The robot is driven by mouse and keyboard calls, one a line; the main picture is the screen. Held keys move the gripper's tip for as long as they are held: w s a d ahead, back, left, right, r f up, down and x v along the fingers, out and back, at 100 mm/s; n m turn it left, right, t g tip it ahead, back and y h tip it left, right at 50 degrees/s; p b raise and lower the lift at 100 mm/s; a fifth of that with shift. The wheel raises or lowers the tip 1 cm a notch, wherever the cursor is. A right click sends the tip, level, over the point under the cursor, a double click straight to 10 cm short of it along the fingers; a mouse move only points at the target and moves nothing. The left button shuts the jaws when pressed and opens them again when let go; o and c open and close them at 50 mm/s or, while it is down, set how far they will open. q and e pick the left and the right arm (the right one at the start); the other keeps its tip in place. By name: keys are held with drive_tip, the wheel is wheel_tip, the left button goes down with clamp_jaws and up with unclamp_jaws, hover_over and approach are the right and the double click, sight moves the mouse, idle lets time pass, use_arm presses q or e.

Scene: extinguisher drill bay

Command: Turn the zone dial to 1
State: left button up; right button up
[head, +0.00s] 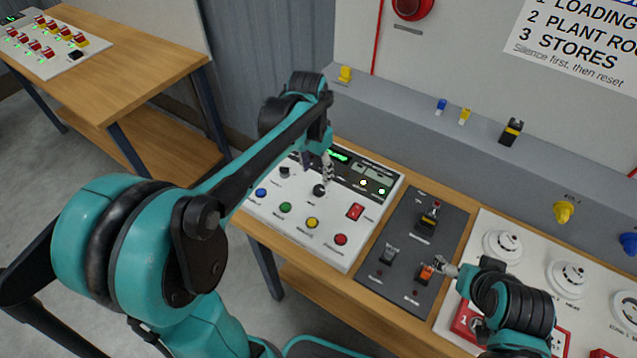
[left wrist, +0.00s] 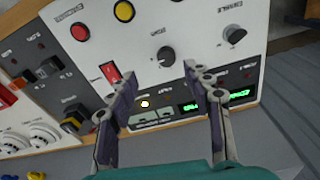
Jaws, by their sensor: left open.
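The white control panel (head: 300,225) lies on the wooden bench. It has two black round knobs; I take the middle one (head: 319,190) for the zone dial, but its label is too small to read. In the left wrist view this dial (left wrist: 165,56) lies just beyond and between my fingertips. My left gripper (head: 326,178) is above the panel, pointing down, with its fingers (left wrist: 161,80) spread and nothing between them. The other knob (left wrist: 234,33) is to the right. My right gripper (head: 440,266) is by an orange switch (head: 426,273); its jaws are unclear.
Blue, green, yellow and red buttons (head: 341,239) line the panel's front, with a red rocker (head: 355,212) beside the dial. A dark switch plate (head: 412,250) and white detectors (head: 503,245) are to the right. A wall sign (head: 580,40) lists zones.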

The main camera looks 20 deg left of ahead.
sight(319, 188)
use_arm(q)
drive_tip(key=shift+w+a+f+m+g, duration=0.15)
drive_tip(key=shift+w+f+m+g, duration=0.05)
drive_tip(key=shift+w+f, duration=0.4)
drive_tip(key=shift+w+a+f+m+g, duration=0.2)
drive_tip(key=shift+w+f, duration=0.2)
drive_tip(key=shift+w, duration=0.25)
drive_tip(key=f, duration=0.2)
drive_tip(key=f+b, duration=0.1)
drive_tip(key=f, duration=0.2)
drive_tip(key=f+b, duration=0.1)
drive_tip(key=f, duration=0.1)
drive_tip(key=shift+s+d+f, duration=0.1)
drive_tip(key=shift+d+f, duration=0.15)
drive_tip(key=shift+f, duration=0.05)
drive_tip(key=c, duration=1.2)
